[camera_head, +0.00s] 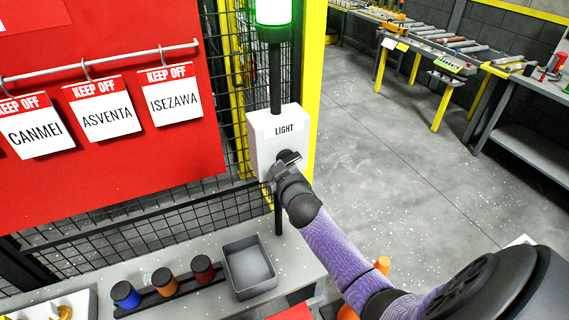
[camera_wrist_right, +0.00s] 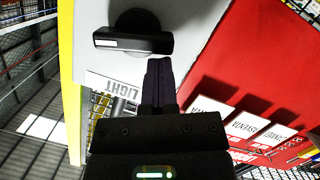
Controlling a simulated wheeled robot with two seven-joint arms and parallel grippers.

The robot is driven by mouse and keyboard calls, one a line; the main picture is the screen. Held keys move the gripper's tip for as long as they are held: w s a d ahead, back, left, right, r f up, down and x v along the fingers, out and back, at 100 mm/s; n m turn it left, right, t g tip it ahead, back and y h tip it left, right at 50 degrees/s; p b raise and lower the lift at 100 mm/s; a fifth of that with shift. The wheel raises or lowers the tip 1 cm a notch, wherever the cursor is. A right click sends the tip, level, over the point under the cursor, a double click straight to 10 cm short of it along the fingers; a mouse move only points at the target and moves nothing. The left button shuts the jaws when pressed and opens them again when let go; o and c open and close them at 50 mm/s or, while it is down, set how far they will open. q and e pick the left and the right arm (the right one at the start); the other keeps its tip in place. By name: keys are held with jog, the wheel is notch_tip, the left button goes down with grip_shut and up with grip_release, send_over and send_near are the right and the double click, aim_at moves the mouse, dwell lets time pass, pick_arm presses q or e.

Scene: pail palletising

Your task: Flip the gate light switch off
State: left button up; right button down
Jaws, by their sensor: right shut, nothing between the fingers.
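The white switch box labelled LIGHT (camera_head: 264,133) is fixed to a dark post. Its black switch handle (camera_head: 291,157) sits on the front face below the label. In the right wrist view, which is upside down, the handle (camera_wrist_right: 133,41) is a dark bar with a pale end on a round base. My right gripper (camera_head: 284,168) is at the box, its fingers shut and empty. Its fingertips (camera_wrist_right: 159,62) are right beside the handle bar; I cannot tell whether they touch. A green lamp (camera_head: 273,11) glows on top of the post. My left gripper is out of view.
A red board (camera_head: 110,90) with KEEP OFF tags hangs left of the box. Below, a bench holds a grey tray (camera_head: 249,268) and blue, orange and red padlock-like cylinders (camera_head: 164,284). A yellow post (camera_head: 312,80) stands just right of the box. Open floor lies beyond.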

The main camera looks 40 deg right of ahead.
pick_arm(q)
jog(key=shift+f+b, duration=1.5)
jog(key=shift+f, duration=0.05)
pick_arm(e)
jog(key=shift+a+f+n+h, duration=0.1)
jog(key=shift+f+n+h, duration=0.25)
jog(key=shift+n, duration=0.55)
jog(key=shift+a+f+n+h, duration=0.1)
jog(key=shift+f+n+h, duration=0.2)
jog(key=shift+n, duration=0.6)
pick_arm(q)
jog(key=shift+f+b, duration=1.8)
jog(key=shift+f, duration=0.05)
pick_arm(e)
jog(key=shift+d+f+n+t+h, duration=0.1)
jog(key=shift+f+n+t+h, duration=0.2)
jog(key=shift+n, duration=0.75)
jog(key=shift+d+f+n+t+h, duration=0.15)
jog(key=shift+f+n, duration=0.25)
jog(key=shift+n, duration=0.65)
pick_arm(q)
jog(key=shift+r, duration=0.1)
pick_arm(e)
jog(key=shift+a+r, duration=0.1)
